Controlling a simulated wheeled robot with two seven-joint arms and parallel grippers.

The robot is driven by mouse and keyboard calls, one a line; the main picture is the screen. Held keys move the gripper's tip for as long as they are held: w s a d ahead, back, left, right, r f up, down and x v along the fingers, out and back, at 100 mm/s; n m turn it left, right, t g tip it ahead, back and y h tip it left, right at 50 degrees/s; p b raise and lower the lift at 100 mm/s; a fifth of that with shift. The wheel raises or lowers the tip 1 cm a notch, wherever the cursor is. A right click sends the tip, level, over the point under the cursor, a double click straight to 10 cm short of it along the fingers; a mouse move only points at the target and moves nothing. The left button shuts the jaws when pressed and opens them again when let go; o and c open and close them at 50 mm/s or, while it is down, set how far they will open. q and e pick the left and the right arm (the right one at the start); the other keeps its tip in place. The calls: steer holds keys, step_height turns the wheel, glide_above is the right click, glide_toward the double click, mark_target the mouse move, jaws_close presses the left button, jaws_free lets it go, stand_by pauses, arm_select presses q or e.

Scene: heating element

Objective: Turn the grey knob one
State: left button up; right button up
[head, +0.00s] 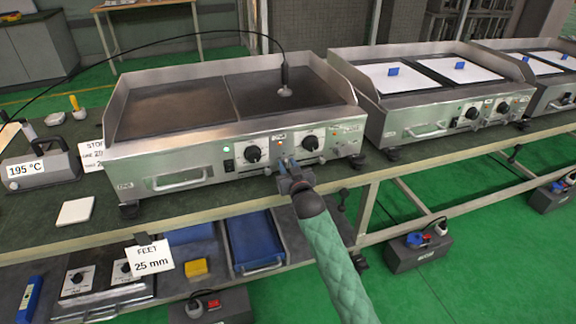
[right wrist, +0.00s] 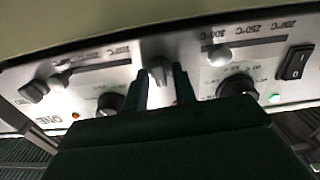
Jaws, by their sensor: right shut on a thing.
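The steel griddle (head: 230,135) on the left of the bench has two black dial knobs on its front, a left one (head: 253,154) and a right one (head: 310,142). The grey knob (right wrist: 160,68) sits between the two dials in the right wrist view, where the panel appears upside down. My right gripper (head: 287,166) reaches the front panel between the dials. In the right wrist view its two fingers (right wrist: 159,92) stand on either side of the grey knob, shut on it. The gripper mostly hides the knob in the head view. My left gripper is not in view.
A second griddle (head: 430,95) stands to the right with white sheets on its plates. A probe on a black cable (head: 285,80) rests on the first griddle's plate. A grey device reading 195 °C (head: 40,168) and a white tile (head: 75,211) are at left. Blue trays (head: 254,240) lie below.

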steer(key=shift+r+n+p, duration=0.1)
steer(key=shift+n+p, duration=0.8)
steer(key=n+p, duration=0.5)
steer(key=n, duration=0.1)
steer(key=shift+a+n, duration=0.1)
steer(key=shift+n, duration=0.6)
steer(key=shift+n+p, duration=0.5)
steer(key=shift+n, duration=0.1)
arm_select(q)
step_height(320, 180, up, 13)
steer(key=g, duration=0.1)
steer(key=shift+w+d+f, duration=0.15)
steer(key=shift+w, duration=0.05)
arm_select(e)
steer(key=shift+f+n, duration=0.25)
steer(key=shift+n, duration=0.35)
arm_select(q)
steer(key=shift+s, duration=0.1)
